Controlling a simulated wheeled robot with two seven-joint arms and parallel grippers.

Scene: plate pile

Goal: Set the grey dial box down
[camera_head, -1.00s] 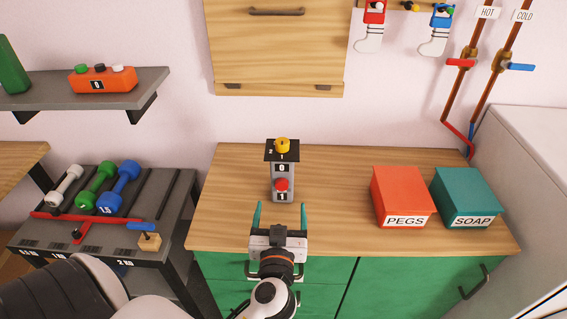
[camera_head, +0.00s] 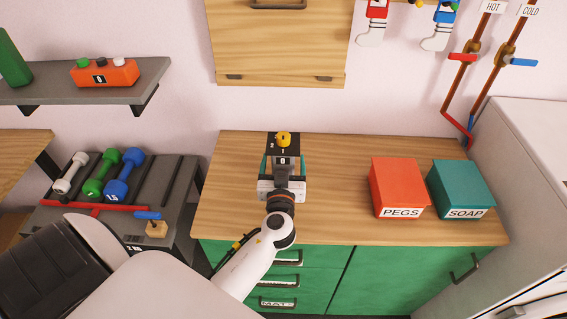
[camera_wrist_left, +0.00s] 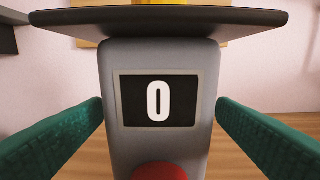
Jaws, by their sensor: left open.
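The grey dial box (camera_head: 284,152) stands upright on the wooden counter, with a black top plate and a yellow dial on it. In the left wrist view the grey dial box (camera_wrist_left: 201,118) fills the middle, with a "0" label and part of a red button below. My left gripper (camera_head: 282,170) is at the front of the box. The gripper hides the lower front of the box in the head view. My right gripper is not in view.
A red PEGS box (camera_head: 397,184) and a teal SOAP box (camera_head: 461,186) stand to the right on the counter (camera_head: 335,205). The counter between them and the grey box is clear. A rack with dumbbells (camera_head: 103,175) is at the left. A wooden cabinet (camera_head: 280,45) hangs above.

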